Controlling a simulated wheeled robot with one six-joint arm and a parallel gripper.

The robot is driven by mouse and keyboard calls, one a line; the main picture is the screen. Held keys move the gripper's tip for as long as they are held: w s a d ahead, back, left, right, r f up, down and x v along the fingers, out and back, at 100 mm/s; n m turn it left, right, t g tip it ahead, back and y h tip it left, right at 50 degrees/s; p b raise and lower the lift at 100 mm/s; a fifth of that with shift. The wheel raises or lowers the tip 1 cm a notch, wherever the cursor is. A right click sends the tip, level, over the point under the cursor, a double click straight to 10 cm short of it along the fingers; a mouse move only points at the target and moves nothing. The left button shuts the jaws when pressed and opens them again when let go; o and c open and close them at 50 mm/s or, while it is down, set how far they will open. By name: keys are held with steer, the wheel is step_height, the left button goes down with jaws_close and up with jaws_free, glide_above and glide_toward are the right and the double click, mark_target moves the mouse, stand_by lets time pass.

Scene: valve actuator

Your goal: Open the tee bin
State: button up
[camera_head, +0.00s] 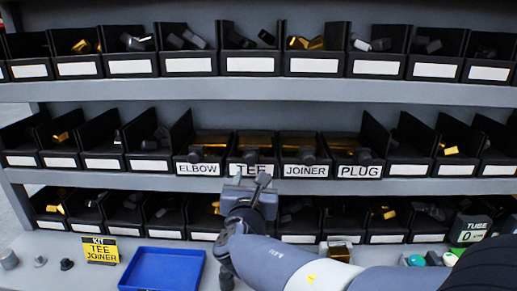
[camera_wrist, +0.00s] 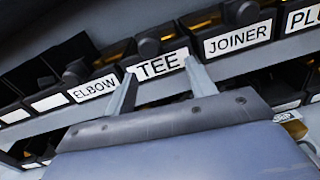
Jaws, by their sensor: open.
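The tee bin (camera_head: 236,169) is a black bin in the middle shelf row, with a white TEE label, partly hidden by my gripper in the head view. It has an amber cover and a dark round knob (camera_wrist: 149,47) at its front; the cover looks closed. My gripper (camera_head: 260,181) is in front of and slightly below the label. In the wrist view its two fingers (camera_wrist: 160,70) are apart, one near each end of the TEE label (camera_wrist: 157,64), with nothing between them. I cannot tell whether they touch the bin.
Similar covered bins flank it: elbow (camera_head: 202,170), joiner (camera_head: 305,171) and plug (camera_head: 358,171). Open bins fill the other shelf places. Below are a blue tray (camera_head: 162,270), a yellow kit sign reading TEE JOINER (camera_head: 100,250) and a tube display (camera_head: 471,230).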

mark_target(250, 161)
steer(key=shift+n+y, duration=0.3)
steer(key=shift+n, duration=0.2)
steer(key=w, duration=0.3)
steer(key=w+p, duration=0.1)
steer(key=w, duration=0.3)
steer(key=w+p, duration=0.1)
steer(key=w, duration=0.3)
steer(key=shift+w+a+r, duration=0.2)
steer(key=shift+a+r, duration=0.1)
steer(key=shift+a, duration=0.05)
jaws_close()
steer(key=shift+s, duration=0.15)
